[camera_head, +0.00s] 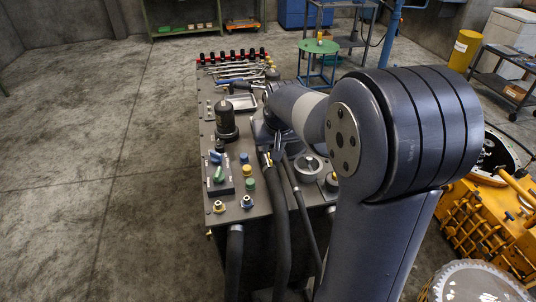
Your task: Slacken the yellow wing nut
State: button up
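My arm comes in from the lower right and reaches over the dark bench (228,223). Its wrist hangs low over the middle of the bench, and my gripper (271,153) seems to point down there, small and partly hidden among hoses. I cannot tell whether its fingers are open or shut, or whether they touch anything. A small yellow spot shows beside it, too small to name. No yellow wing nut is clearly made out. Other yellow parts are a round knob (247,170) and a yellow fitting (218,207) at the near left edge.
A black cylinder (227,122) stands left of my wrist. A small panel (219,178) bears blue and green levers. Blue (244,158) and green (250,184) knobs flank the yellow one. Thick hoses (279,225) run off the front edge. Wrenches and a metal tray (241,102) lie behind.

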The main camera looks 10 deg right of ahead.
jog(key=x, duration=0.6)
jog(key=shift+w+f, duration=0.15)
jog(key=shift+f, duration=0.15)
jog(key=shift+c, duration=0.2)
grip_shut()
